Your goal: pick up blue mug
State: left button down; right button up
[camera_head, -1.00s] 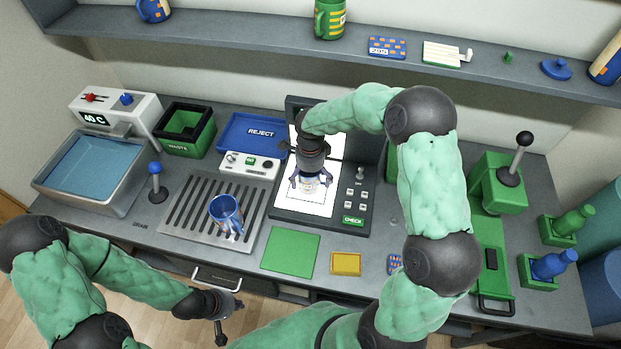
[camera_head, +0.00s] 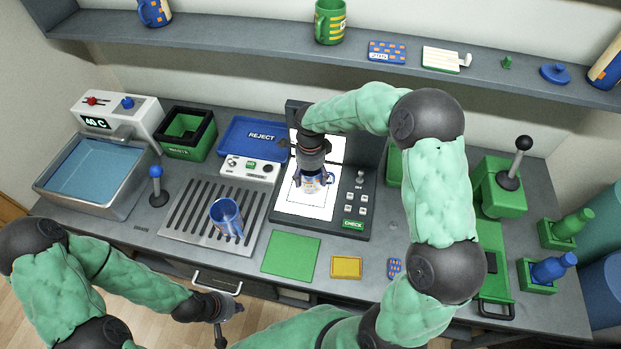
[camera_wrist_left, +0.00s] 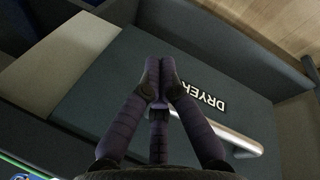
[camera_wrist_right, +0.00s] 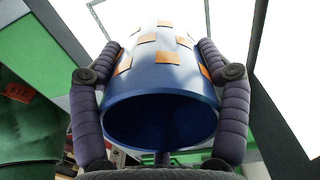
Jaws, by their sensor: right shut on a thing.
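A blue mug with orange patches (camera_wrist_right: 160,75) is between the fingers of my right gripper (camera_head: 312,182), which is shut on its sides. In the head view this mug (camera_head: 313,187) is at the white lit panel (camera_head: 296,207), mostly hidden by the gripper; I cannot tell whether it touches the panel. In the right wrist view its dark open mouth faces the camera. A second blue mug (camera_head: 226,216) stands on the slatted drain rack (camera_head: 184,205). My left gripper (camera_wrist_left: 158,68) is shut and empty, near the dryer drawer front (camera_wrist_left: 220,85).
A green mat (camera_head: 291,255) and a yellow block (camera_head: 346,267) lie in front of the panel. A blue reject tray (camera_head: 240,130) is behind the rack. A sink (camera_head: 90,172) is at the left, and a green lever press (camera_head: 500,190) at the right.

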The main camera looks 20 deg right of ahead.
jog(key=s+a+r, duration=0.2)
jog(key=s+r, duration=0.3)
jog(key=s, duration=0.1)
jog(key=s+a+r+p, duration=0.1)
jog(key=s+a+r, duration=0.1)
jog(key=s+r, duration=0.3)
jog(key=shift+s+a+r, duration=0.2)
jog(key=shift+s+a, duration=0.05)
jog(key=shift+s, duration=0.85)
